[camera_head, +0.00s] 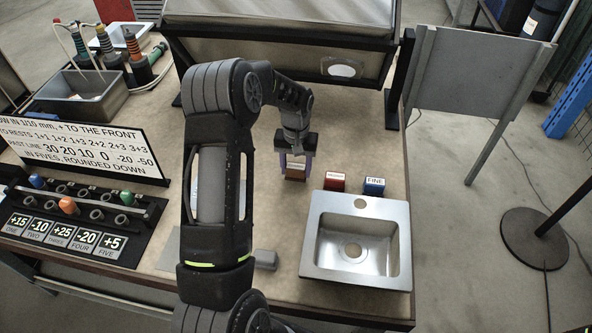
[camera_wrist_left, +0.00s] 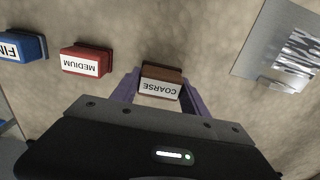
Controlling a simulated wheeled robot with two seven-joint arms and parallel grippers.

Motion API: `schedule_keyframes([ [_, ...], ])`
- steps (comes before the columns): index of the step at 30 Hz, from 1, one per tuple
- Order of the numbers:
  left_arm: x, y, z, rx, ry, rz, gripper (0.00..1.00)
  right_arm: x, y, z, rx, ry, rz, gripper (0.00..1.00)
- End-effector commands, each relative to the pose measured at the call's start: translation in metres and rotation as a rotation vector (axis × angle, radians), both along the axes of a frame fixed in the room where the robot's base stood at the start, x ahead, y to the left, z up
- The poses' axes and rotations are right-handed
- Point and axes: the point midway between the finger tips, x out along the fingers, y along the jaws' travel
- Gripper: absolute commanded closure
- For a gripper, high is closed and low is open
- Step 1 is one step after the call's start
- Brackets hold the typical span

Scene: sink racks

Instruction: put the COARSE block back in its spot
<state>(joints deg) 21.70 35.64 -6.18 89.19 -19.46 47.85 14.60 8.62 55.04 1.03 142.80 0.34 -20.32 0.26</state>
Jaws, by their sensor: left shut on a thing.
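The brown COARSE block (camera_head: 295,174) is at the left end of a row on the bench, behind the sink. It also shows in the left wrist view (camera_wrist_left: 161,83), label toward the camera, between the two purple fingers. My left gripper (camera_head: 296,162) reaches down over it and is shut on it. The red MEDIUM block (camera_head: 335,181) and the blue FINE block (camera_head: 374,187) stand to its right. I cannot tell whether the COARSE block touches the bench. My right gripper is not in view.
A steel sink (camera_head: 309,255) is in front of the blocks. A grey piece (camera_head: 265,259) lies left of the sink. A rack of knobs and numbered labels (camera_head: 75,225) and a text sign (camera_head: 85,143) stand at the left. A grey bin (camera_head: 82,98) is at the back left.

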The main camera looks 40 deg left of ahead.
Motion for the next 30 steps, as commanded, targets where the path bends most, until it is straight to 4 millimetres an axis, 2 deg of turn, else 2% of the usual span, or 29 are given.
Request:
schedule_keyframes([
  [4, 0.0, 0.0, -0.016, 0.0, 0.001, 0.0, 0.92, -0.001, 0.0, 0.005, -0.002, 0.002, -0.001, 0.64],
  [15, 0.0, 0.0, -0.022, 0.0, -0.001, 0.0, 0.92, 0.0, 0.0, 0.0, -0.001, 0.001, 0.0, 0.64],
  [16, 0.0, 0.0, -0.021, 0.0, -0.001, 0.0, 0.47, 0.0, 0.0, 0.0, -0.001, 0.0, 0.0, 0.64],
  [24, 0.0, 0.0, -0.02, 0.0, 0.0, 0.0, 0.26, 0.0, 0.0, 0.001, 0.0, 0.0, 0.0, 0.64],
  [30, 0.0, 0.0, -0.02, 0.0, 0.0, 0.0, 0.26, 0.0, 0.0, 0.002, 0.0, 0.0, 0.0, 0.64],
])
